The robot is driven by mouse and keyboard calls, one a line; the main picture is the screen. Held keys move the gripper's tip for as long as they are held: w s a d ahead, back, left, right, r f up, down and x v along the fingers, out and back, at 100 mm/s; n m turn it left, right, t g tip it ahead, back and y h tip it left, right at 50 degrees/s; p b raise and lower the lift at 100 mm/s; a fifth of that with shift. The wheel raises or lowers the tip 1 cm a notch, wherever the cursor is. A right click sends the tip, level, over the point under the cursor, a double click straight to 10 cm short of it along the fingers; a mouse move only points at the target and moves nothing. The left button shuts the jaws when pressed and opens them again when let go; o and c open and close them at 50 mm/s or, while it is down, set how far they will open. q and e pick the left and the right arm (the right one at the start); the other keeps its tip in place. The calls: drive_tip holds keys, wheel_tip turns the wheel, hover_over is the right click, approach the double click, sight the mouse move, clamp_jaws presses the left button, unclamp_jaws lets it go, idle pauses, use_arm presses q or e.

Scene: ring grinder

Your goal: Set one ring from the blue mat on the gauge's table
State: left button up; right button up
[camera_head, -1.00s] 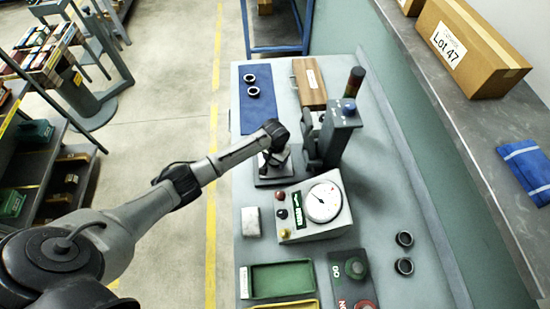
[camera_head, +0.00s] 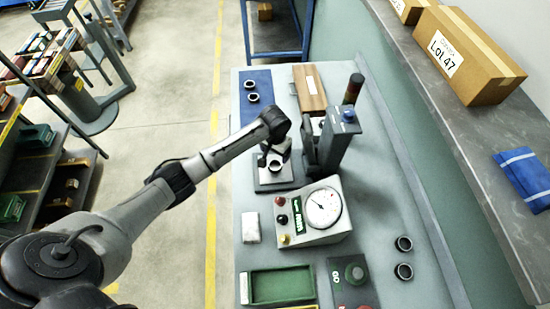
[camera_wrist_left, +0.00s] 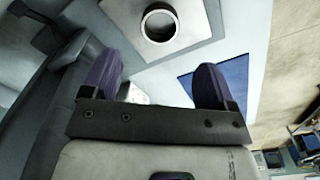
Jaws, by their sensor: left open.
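A dark-rimmed ring (camera_head: 275,162) sits on the gauge's table (camera_head: 272,180), left of the gauge's dark upright column (camera_head: 338,135). In the left wrist view the ring (camera_wrist_left: 145,24) lies flat on a pale square plate (camera_wrist_left: 195,28). My left gripper (camera_wrist_left: 157,78) is open, its two purple fingers apart with nothing between them. The ring is apart from the fingers, beyond their tips in that view. In the head view the wrist hangs over the gauge's table and hides the fingers. The blue mat (camera_head: 257,120) holds two more rings (camera_head: 249,82). My right gripper is out of view.
A dial box (camera_head: 305,232) stands in front of the gauge, with a pale block (camera_head: 251,228) to its left. A green tray (camera_head: 281,286) and a button panel (camera_head: 340,290) are nearer. A wooden case (camera_head: 309,88) stands behind.

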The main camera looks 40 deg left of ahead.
use_arm(q)
drive_tip(key=s+d+f+m+t, duration=0.1)
drive_tip(key=s+d+f+m, duration=0.1)
drive_tip(key=s+d, duration=0.5)
drive_tip(key=s+d+f+m+t, duration=0.15)
drive_tip(key=s+d, duration=0.25)
drive_tip(key=s, duration=0.5)
drive_tip(key=s+r, duration=0.2)
drive_tip(key=s, duration=0.6)
drive_tip(key=s+r+t, duration=0.1)
drive_tip(key=s+r, duration=0.2)
drive_tip(key=s, duration=0.5)
drive_tip(key=shift+d, duration=0.35)
